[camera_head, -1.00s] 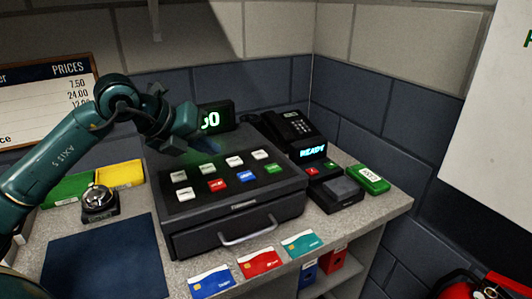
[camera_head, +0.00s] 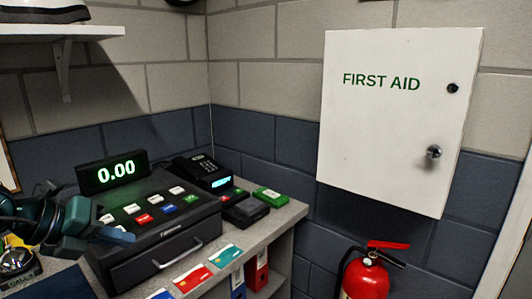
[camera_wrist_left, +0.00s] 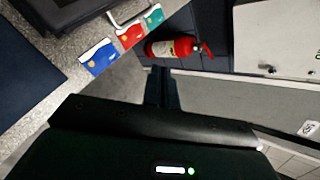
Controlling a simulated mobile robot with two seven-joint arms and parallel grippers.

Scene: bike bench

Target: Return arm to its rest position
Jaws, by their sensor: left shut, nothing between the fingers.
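My left gripper (camera_head: 112,236) is at the left of the head view, in front of the left part of the cash register (camera_head: 165,250). It is shut and empty. Its dark fingers (camera_wrist_left: 162,88) show together in the left wrist view, pointing past the counter edge toward the fire extinguisher (camera_wrist_left: 172,48). Part of the left arm is cut off by the left edge of the head view. My right gripper is not in view.
The register display (camera_head: 113,172) reads 0.00. A phone (camera_head: 203,172), card reader (camera_head: 243,208) and green box (camera_head: 270,195) stand behind right. Several cards (camera_head: 194,279) lie along the front edge. A first aid cabinet (camera_head: 390,150) hangs right, above the fire extinguisher (camera_head: 366,276).

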